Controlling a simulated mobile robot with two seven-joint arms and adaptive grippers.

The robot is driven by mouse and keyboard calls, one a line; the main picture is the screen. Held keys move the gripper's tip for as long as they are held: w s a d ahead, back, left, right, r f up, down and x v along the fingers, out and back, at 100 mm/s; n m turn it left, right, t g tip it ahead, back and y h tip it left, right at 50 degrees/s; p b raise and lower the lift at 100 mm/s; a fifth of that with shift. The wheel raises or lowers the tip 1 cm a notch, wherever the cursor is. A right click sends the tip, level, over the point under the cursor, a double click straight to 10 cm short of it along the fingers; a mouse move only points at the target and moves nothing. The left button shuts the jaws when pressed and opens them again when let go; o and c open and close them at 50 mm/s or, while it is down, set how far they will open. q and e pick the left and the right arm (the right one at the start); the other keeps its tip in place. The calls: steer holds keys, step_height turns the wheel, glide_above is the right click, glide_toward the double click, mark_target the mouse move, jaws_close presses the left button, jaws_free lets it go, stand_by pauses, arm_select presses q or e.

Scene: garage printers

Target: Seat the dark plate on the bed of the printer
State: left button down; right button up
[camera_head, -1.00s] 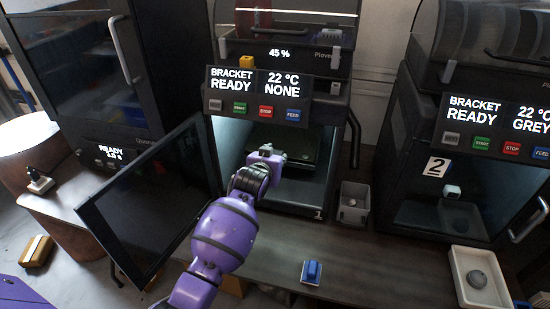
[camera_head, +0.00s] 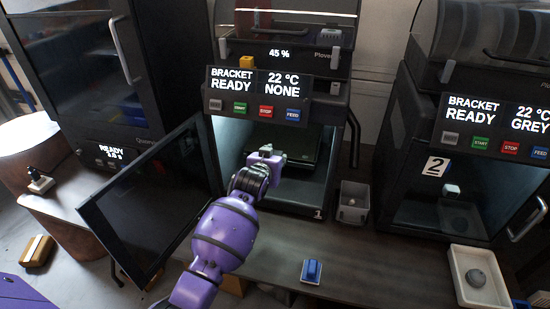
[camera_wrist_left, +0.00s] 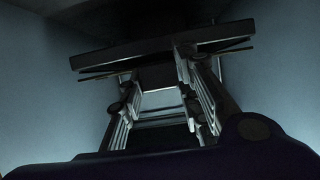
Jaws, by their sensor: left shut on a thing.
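The printer with the label 1 (camera_head: 318,214) stands in the middle of the head view with its door (camera_head: 140,205) swung open to the left. My left gripper (camera_head: 270,156) is inside its lit chamber, and my wrist hides part of the bed area. The dark plate (camera_head: 305,150) shows just beyond the gripper, dim against the chamber. In the left wrist view the fingers (camera_wrist_left: 158,85) are shut on the plate (camera_wrist_left: 160,48), which spans the picture above them. Whether the plate touches the bed cannot be told. My right gripper is not in view.
A grey bin (camera_head: 353,203) stands right of the open printer. A blue-handled tool (camera_head: 312,271) lies on the bench front (camera_head: 380,255). A white tray (camera_head: 478,278) holds a grey round thing at the right. A second printer (camera_head: 440,190) stands closed.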

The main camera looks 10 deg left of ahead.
arm_select(q)
steer(key=shift+f, duration=0.5)
stand_by(0.8)
steer(key=c, duration=1.2)
jaws_free()
steer(key=shift+f, duration=0.15)
steer(key=shift+s, duration=0.1)
